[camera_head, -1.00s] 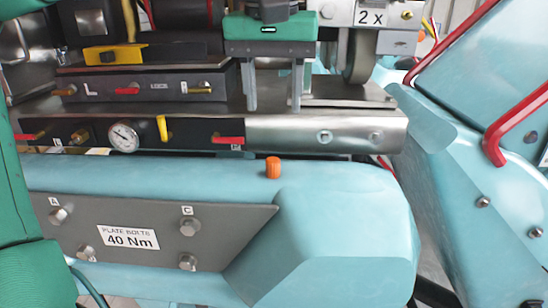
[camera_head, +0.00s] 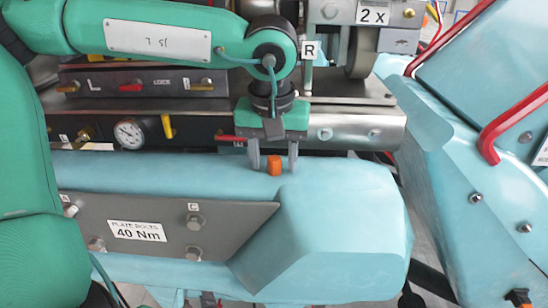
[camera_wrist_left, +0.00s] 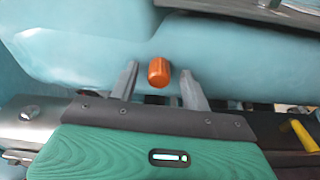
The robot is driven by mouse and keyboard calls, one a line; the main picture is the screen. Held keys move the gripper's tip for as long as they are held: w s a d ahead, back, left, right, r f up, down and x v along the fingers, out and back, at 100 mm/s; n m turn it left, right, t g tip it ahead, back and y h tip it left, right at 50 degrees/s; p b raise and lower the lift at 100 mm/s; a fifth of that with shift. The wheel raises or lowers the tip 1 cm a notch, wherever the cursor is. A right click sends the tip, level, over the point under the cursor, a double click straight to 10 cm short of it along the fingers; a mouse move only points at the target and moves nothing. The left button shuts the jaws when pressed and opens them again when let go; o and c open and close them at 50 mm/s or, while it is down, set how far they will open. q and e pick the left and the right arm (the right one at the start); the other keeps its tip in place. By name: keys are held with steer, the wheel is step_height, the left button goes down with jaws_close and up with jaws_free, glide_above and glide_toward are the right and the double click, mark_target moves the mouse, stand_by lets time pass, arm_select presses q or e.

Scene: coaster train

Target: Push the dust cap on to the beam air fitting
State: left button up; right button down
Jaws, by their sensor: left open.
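The orange dust cap (camera_head: 274,165) stands on top of the pale blue beam (camera_head: 180,172), just behind its sloped front block. It also shows in the left wrist view (camera_wrist_left: 159,71). My left gripper (camera_head: 273,164) points down over the beam, with its two grey fingers apart on either side of the cap. In the left wrist view, the left gripper's fingertips (camera_wrist_left: 160,72) flank the cap with a gap on both sides. The beam air fitting cannot be made out in either view. My right gripper is not in view.
Behind the beam runs a metal panel with a gauge (camera_head: 129,133), a yellow lever (camera_head: 167,126) and red handles. A grey plate with bolts (camera_head: 195,221) and a torque label is on the beam's near side. Red rails (camera_head: 489,140) stand at the right.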

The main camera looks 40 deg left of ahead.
arm_select(q)
steer(key=shift+s+d, duration=0.1)
steer(key=shift+c, duration=1.1)
jaws_close()
steer(key=shift+r, duration=0.15)
